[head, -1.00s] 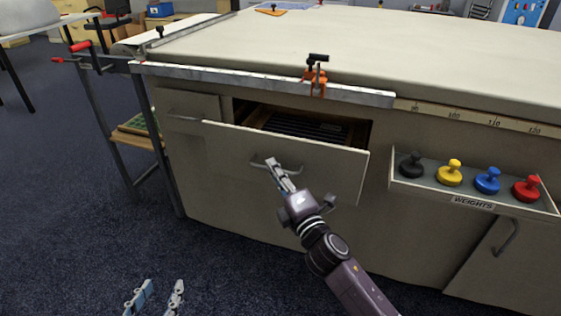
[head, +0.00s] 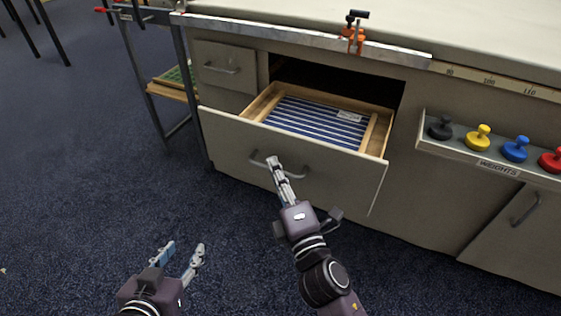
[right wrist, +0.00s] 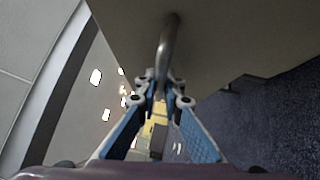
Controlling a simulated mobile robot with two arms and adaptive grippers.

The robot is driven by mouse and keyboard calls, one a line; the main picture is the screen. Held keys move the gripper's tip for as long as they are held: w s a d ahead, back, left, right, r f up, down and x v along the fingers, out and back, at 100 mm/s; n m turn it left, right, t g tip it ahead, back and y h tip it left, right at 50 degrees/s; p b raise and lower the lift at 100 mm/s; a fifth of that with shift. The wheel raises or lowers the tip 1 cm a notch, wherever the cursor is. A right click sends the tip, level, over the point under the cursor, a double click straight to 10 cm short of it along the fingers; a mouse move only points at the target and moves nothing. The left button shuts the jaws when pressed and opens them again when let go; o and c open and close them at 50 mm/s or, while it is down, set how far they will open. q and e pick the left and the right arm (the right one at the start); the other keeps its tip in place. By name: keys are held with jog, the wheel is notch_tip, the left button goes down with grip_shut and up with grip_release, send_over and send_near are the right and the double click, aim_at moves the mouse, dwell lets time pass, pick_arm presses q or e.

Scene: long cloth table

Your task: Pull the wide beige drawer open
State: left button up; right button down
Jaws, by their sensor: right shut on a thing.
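The wide beige drawer (head: 325,187) is pulled well out of the table's front in the head view. A wooden-sided insert with blue and white stripes (head: 320,122) shows inside it. Its grey bar handle (head: 295,175) is at the middle of its front. My right gripper (head: 273,163) is shut on the handle; the right wrist view shows the handle bar (right wrist: 168,45) between its fingertips. My left gripper (head: 184,250) is open and empty above the floor, at the lower left, apart from the drawer.
A smaller drawer (head: 222,68) is closed at the upper left. An orange clamp (head: 354,38) sits on the table edge. A weights shelf (head: 500,165) with coloured weights juts out at right, above a cupboard handle (head: 525,207). The carpet (head: 80,190) at left is clear.

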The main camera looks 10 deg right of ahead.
jog(key=shift+s, duration=0.1)
dwell(0.3)
jog(key=c, duration=2.1)
grip_release()
jog(key=shift+v, duration=3.75)
jog(key=shift+f, duration=0.1)
